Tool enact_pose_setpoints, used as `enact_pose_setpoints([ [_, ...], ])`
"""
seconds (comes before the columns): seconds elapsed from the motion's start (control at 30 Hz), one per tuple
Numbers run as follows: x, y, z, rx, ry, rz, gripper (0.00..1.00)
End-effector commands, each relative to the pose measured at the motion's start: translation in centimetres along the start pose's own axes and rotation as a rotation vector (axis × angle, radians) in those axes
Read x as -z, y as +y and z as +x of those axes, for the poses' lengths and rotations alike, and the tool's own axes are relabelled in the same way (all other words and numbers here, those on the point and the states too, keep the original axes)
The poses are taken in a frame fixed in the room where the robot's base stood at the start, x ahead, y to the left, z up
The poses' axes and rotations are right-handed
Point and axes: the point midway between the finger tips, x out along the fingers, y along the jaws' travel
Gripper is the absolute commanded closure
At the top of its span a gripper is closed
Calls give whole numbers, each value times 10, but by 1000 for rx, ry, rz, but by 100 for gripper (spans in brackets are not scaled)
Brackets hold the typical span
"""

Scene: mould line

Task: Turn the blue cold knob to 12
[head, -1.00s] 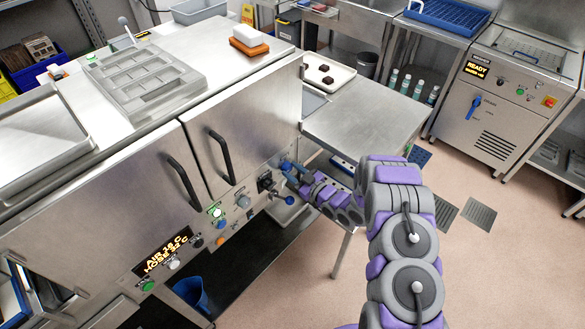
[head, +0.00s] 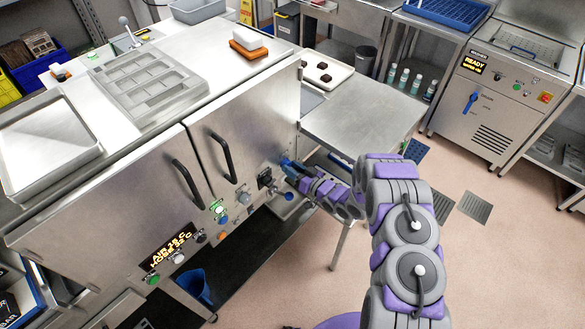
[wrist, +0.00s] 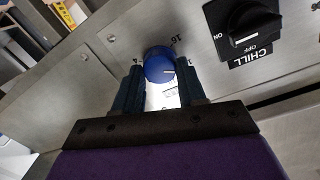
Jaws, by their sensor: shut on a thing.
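The blue cold knob (wrist: 158,62) shows in the wrist view on the steel front panel, between my two dark fingers. Its white pointer line points to the right. A printed 16 stands just above and right of it; the other scale marks are partly covered by the fingers. My gripper (wrist: 160,88) is shut on the knob from both sides.
A black CHILL switch (wrist: 245,27) sits beside the knob. A blue ball (head: 288,196) sticks out just below my gripper. Lit buttons and a display (head: 167,247) are farther left. The steel side table (head: 365,115) stands close to my arm. Open floor lies to the right.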

Motion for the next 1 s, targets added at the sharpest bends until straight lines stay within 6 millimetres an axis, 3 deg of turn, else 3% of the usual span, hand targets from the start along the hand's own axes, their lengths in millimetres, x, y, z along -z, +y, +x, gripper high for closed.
enact_pose_setpoints([
  [0.33, -2, 1, -1, -3, -3, 4, 90],
  [0.37, -2, 1, -1, -3, -3, 4, 59],
  [0.6, 0, 0, 0, -1, 0, 2, 36],
  [1.0, 1, 1, -10, -2, 2, 1, 34],
])
